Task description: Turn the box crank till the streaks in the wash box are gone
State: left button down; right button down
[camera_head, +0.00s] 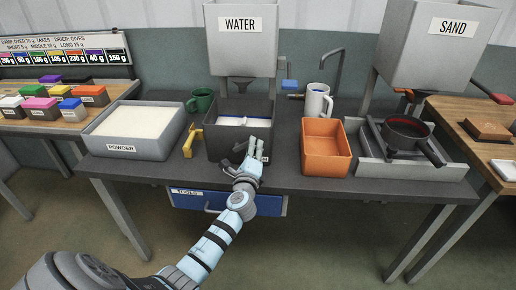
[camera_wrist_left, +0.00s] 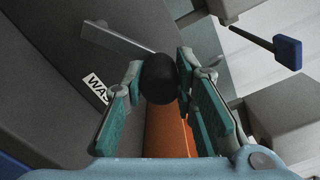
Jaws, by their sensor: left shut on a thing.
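The dark wash box (camera_head: 222,148) stands at the middle of the table under the water tank. Pale liquid with a blue streak or band shows inside it (camera_head: 240,121); fine streaks are too small to tell. In the left wrist view, the wash box (camera_wrist_left: 60,105) carries a partly cut-off "WAS" label. The crank's grey arm (camera_wrist_left: 118,40) ends in a round black knob (camera_wrist_left: 158,79). My left gripper (camera_head: 256,148) is at the box's front right, its fingers closed around the knob, as the left wrist view also shows (camera_wrist_left: 157,90). My right gripper is not in view.
An orange bin (camera_head: 325,165) stands close right of the wash box. A powder tray (camera_head: 134,153), yellow object (camera_head: 192,141) and green mug (camera_head: 201,100) are to the left. A white mug (camera_head: 317,101) and burner with pan (camera_head: 405,132) are to the right. The water tank (camera_head: 241,55) hangs above.

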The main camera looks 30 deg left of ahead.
pick_arm(q)
jog(key=c, duration=1.3)
grip_release()
jog(key=v, duration=1.2)
jog(key=shift+d+f, duration=0.1)
jog(key=shift+f, duration=0.05)
